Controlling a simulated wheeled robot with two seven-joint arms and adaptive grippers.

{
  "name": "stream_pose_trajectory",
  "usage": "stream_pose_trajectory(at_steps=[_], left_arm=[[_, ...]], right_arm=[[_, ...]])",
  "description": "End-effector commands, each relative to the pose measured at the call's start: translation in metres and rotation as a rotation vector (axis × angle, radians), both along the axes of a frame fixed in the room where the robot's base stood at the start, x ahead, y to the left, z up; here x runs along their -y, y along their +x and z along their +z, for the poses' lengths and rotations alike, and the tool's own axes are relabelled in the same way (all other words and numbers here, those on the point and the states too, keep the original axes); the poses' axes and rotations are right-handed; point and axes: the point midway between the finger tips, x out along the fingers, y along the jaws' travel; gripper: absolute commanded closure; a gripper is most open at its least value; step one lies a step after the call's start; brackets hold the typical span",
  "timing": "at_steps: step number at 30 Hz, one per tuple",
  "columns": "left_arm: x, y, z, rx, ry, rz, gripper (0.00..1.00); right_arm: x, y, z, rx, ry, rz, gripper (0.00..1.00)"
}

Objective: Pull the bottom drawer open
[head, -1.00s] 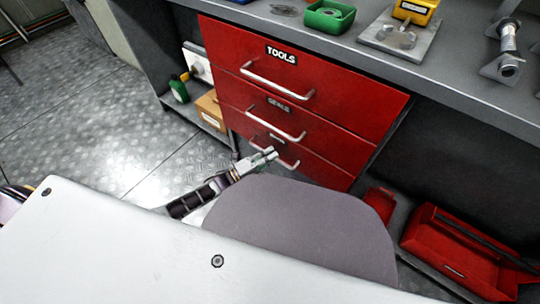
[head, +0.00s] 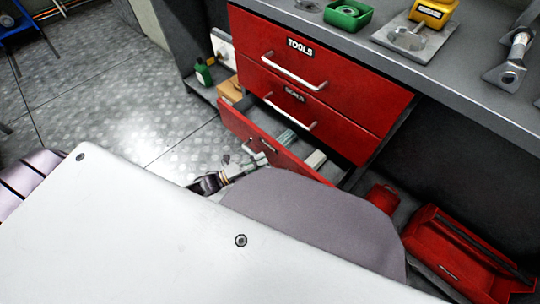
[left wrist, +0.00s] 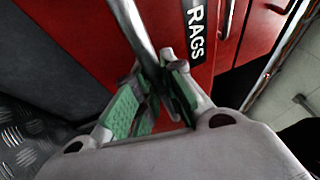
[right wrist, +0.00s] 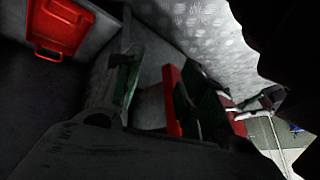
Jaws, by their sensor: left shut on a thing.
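The red bottom drawer (head: 270,140) stands partly open, and its inside shows from above. The left wrist view shows its front with the label RAGS (left wrist: 196,30). My left gripper (head: 262,160) is shut on the drawer's metal handle (left wrist: 136,32), with its green-padded fingers (left wrist: 155,100) on both sides of the bar. The grey shape at the front hides part of the drawer in the head view.
The TOOLS drawer (head: 275,40) and the middle drawer (head: 340,112) above are shut. Pale bundles (head: 315,159) lie inside the open drawer. A red tray (head: 460,255) is on the lower shelf at right. A green bottle (head: 203,72) stands at left. Metal floor (head: 140,90) is clear.

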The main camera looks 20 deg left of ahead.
Motion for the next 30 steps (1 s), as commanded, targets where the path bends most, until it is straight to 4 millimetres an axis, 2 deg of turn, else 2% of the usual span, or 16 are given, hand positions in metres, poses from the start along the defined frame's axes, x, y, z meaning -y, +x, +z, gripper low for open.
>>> stream_pose_trajectory(at_steps=[1, 9, 15, 21, 30], left_arm=[[-0.004, -0.01, 0.001, -0.006, 0.001, 0.0, 1.0], [-0.021, -0.055, 0.001, -0.005, 0.002, 0.001, 1.0], [-0.029, -0.077, 0.0, -0.003, 0.001, -0.001, 1.0], [-0.032, -0.084, 0.0, -0.001, 0.001, 0.0, 1.0], [-0.032, -0.084, -0.001, -0.001, 0.001, 0.0, 1.0]], right_arm=[[0.001, 0.0, 0.009, -0.006, -0.008, 0.005, 0.6], [0.008, -0.002, 0.041, -0.054, -0.06, 0.029, 0.6], [0.012, -0.004, 0.054, -0.077, -0.085, 0.039, 0.6], [0.014, -0.004, 0.058, -0.085, -0.093, 0.041, 0.6], [0.014, -0.005, 0.058, -0.087, -0.094, 0.041, 0.6]])
